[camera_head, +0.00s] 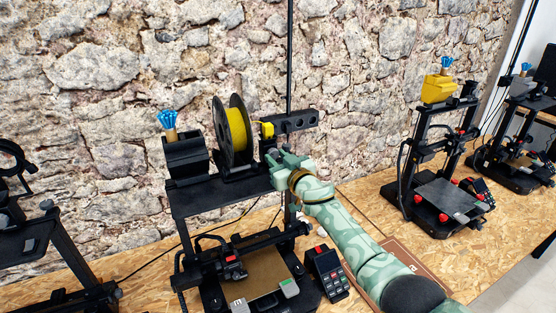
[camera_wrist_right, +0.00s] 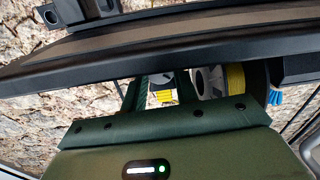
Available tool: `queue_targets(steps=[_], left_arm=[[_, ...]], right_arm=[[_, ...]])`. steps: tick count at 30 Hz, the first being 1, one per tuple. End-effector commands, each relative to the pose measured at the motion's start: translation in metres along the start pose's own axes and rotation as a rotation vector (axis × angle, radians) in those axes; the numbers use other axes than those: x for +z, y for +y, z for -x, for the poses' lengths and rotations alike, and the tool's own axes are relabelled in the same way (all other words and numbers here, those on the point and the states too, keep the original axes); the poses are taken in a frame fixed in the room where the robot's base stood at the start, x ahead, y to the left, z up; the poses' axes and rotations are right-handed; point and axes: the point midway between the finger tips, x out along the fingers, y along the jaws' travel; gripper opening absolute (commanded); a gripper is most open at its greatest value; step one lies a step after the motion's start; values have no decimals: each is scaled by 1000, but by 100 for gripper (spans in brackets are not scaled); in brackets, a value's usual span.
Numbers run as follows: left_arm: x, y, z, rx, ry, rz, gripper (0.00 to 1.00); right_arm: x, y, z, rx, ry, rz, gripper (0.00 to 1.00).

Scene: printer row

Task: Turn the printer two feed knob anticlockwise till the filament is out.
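The middle printer (camera_head: 220,194) has a black frame and carries a filament spool (camera_head: 237,135) with yellow filament on its top. A small yellow and black block (camera_head: 267,130) sits to the right of the spool. My right gripper (camera_head: 275,160) is at the top right of this frame, just below that block. I cannot make out the feed knob for certain. My left gripper is out of view.
A keypad unit (camera_head: 326,270) stands right of the printer base. Another printer (camera_head: 438,188) with a yellow box stands to the right. Stone wall lies close behind.

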Motion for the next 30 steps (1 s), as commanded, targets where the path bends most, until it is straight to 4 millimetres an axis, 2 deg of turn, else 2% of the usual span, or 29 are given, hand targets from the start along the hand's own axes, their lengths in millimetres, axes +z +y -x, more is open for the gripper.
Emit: queue_targets(steps=[5,15,23,24,26,30], left_arm=[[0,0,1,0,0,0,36],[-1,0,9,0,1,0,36],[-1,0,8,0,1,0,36],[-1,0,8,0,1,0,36],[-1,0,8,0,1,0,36],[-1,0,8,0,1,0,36]], right_arm=[[0,0,0,-1,-1,12,7],[0,0,0,-1,-15,241,7],[1,0,0,-1,-15,250,7],[1,0,0,-1,-15,250,33],[1,0,0,-1,-15,249,49],[1,0,0,-1,-15,249,52]])
